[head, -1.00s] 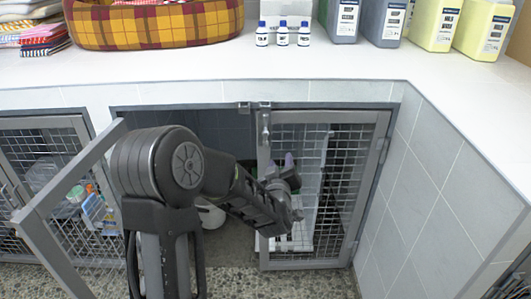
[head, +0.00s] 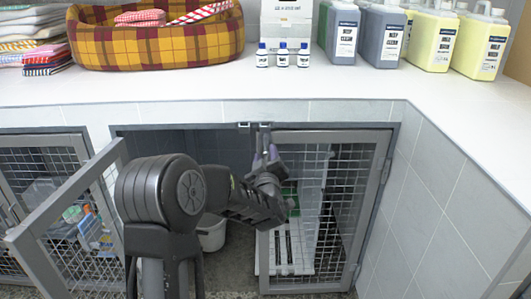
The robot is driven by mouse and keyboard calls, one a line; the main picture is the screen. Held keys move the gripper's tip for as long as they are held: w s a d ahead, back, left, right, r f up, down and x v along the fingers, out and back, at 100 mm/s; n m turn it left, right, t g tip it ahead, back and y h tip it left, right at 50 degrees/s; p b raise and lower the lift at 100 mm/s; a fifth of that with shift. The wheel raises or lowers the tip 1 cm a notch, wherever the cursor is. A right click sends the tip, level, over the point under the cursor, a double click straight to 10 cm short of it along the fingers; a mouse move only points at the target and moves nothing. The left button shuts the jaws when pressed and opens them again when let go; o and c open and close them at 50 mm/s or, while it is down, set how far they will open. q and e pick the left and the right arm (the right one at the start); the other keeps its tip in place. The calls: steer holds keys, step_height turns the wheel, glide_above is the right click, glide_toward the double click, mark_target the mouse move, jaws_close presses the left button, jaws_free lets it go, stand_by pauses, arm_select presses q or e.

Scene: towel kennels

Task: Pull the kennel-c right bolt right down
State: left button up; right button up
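The right door (head: 325,210) of the kennel is a grey frame with wire mesh, and it stands shut. Its bolt (head: 265,138) is a small upright metal piece at the top of the door's left edge. My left gripper (head: 266,156) points up just below the bolt, at the door's upper left corner. Its two purple-tipped fingers look apart, one on each side of the bolt's line. Whether they touch the bolt cannot be told. The gripper hides the bolt's lower part. My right gripper is not in view.
The left door (head: 72,222) of the kennel swings open toward me, left of my arm. The worktop (head: 300,95) overhangs above, with a plaid pet bed (head: 155,42), small bottles (head: 282,56) and several jugs (head: 430,40). A tiled wall (head: 440,195) stands close on the right.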

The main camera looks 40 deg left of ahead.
mark_target(265, 148)
arm_select(q)
steer(key=shift+x, duration=1.1)
steer(key=shift+c, duration=0.2)
jaws_close()
stand_by(0.4)
